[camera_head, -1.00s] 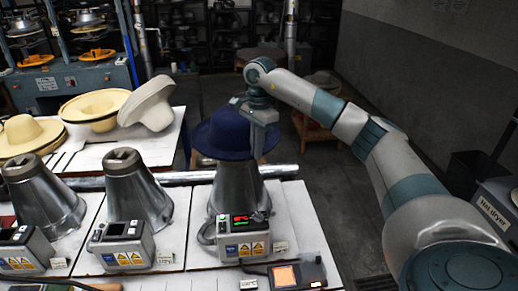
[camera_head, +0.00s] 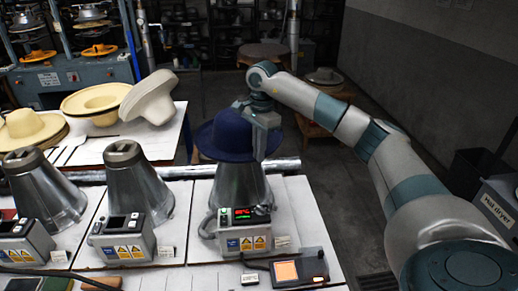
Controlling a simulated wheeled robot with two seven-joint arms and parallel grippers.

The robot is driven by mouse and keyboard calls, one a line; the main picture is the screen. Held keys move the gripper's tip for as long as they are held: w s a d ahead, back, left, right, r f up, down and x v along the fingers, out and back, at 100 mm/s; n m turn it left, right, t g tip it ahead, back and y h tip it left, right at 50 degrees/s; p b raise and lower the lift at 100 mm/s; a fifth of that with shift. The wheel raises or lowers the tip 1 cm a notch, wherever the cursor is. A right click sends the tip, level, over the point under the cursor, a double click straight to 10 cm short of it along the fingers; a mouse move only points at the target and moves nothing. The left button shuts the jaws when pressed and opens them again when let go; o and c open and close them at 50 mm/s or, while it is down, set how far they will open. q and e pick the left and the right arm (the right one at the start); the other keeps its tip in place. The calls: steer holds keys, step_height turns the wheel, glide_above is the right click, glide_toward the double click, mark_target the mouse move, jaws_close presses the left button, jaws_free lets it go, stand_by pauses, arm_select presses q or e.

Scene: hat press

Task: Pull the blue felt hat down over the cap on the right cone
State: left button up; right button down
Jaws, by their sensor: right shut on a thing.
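The blue felt hat (camera_head: 225,137) sits on top of the right cone (camera_head: 238,187) in the head view, brim outward, crown up. The brim hides the cone's top, and no cap shows there. My right gripper (camera_head: 259,150) comes in from the right, pointing down, and is shut on the right side of the hat's brim. My left gripper is not in view.
Two bare metal cones (camera_head: 134,184) (camera_head: 41,192) stand to the left, each with a control box in front. A control box (camera_head: 243,229) and a tablet-like device (camera_head: 300,268) stand before the right cone. Pale hats (camera_head: 149,98) lie on a white table behind.

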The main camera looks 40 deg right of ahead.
step_height(320, 180, down, 8)
steer(key=b, duration=0.4)
steer(key=shift+f+b, duration=0.2)
steer(key=shift+b, duration=0.15)
steer(key=shift+a, duration=0.3)
stand_by(0.7)
steer(key=shift+f+b, duration=0.45)
stand_by(0.8)
steer(key=c, duration=1.9)
jaws_free()
steer(key=shift+o, duration=0.2)
